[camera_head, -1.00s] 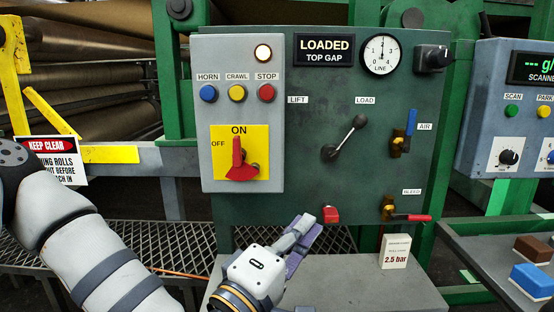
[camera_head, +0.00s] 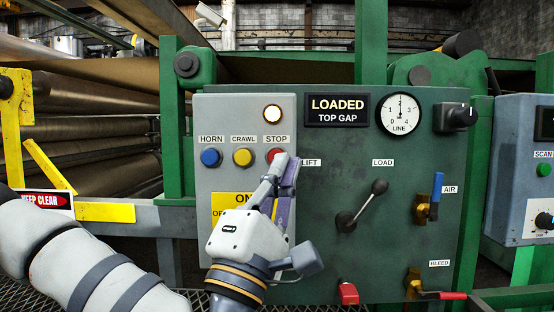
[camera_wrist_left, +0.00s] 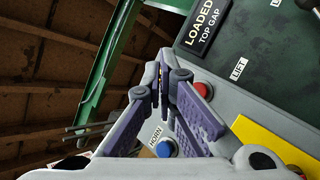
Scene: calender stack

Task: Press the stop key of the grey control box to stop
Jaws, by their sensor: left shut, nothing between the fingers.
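The grey control box (camera_head: 203,130) hangs on the dark green panel. Its red stop key (camera_head: 274,154) sits under the STOP label, right of the yellow crawl key (camera_head: 243,157) and blue horn key (camera_head: 211,157). My left gripper (camera_head: 284,160) is shut and empty, its fingertips at the stop key's lower right edge, partly covering it. In the left wrist view the red key (camera_wrist_left: 202,89) shows just right of the fingers, the blue key (camera_wrist_left: 166,148) below them. I cannot tell whether the fingers touch the stop key. My right gripper is not in view.
The yellow ON/OFF switch plate (camera_head: 232,200) is mostly hidden behind my gripper. A lever (camera_head: 362,206), a red knob (camera_head: 348,292) and valves stand out right of it. The box's lamp (camera_head: 273,113) is lit; the display reads LOADED TOP GAP.

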